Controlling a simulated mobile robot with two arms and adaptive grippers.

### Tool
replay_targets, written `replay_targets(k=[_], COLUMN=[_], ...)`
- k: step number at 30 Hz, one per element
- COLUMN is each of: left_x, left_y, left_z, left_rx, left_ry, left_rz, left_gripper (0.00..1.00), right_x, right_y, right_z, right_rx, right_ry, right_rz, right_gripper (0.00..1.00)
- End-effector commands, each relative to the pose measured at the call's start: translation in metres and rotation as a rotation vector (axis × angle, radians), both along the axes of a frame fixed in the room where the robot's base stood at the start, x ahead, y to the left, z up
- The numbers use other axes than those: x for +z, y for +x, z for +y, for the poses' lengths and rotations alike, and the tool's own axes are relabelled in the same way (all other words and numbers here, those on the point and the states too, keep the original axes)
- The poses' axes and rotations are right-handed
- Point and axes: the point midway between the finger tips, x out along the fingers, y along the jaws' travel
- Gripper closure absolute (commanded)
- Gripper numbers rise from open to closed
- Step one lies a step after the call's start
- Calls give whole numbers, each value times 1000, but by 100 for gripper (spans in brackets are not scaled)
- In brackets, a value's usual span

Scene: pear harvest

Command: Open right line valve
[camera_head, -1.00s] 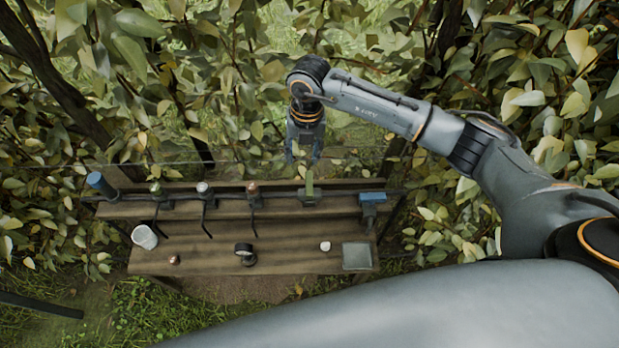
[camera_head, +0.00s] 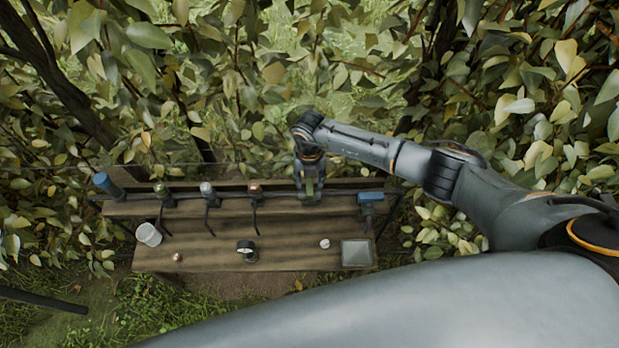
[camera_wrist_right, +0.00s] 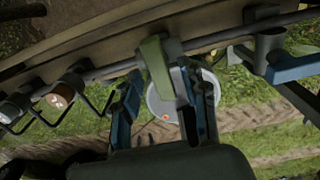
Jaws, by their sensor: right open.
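The valve with a green handle (camera_head: 309,187) sits on the dark pipe along the back of the wooden bench, right of the middle. In the right wrist view the green handle (camera_wrist_right: 157,68) points toward my right gripper (camera_wrist_right: 165,90). My right gripper (camera_head: 309,193) is open, with one finger on each side of the handle's line. I cannot tell whether either finger touches it. The gripper partly hides the valve in the head view. My left gripper is not in view.
The wooden bench (camera_head: 207,251) holds a white cup (camera_head: 148,234), a dark round gauge (camera_head: 246,248) and a grey tray (camera_head: 357,254). Several other valve fittings line the pipe, and a blue fitting (camera_head: 370,197) is close on the right. Leafy branches surround the bench.

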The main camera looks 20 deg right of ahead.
Motion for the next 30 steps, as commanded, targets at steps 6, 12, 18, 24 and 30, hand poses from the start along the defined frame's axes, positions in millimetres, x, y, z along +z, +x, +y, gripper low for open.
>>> replay_targets(k=[6, 12, 18, 24, 30], left_x=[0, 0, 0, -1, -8], left_y=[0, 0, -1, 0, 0], left_z=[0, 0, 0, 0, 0], left_rx=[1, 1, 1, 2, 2], left_ry=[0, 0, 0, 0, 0], left_rz=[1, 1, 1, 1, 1], left_gripper=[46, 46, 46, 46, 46], right_x=[-4, -4, -4, -4, -5], right_y=[0, 0, 0, 0, 1], right_z=[0, 0, 0, 0, 0], right_rx=[2, 1, 1, 11, 74], right_ry=[1, 1, 1, 1, 0], right_rz=[0, 0, 0, -1, -2], right_gripper=[57, 73, 100, 100, 100])
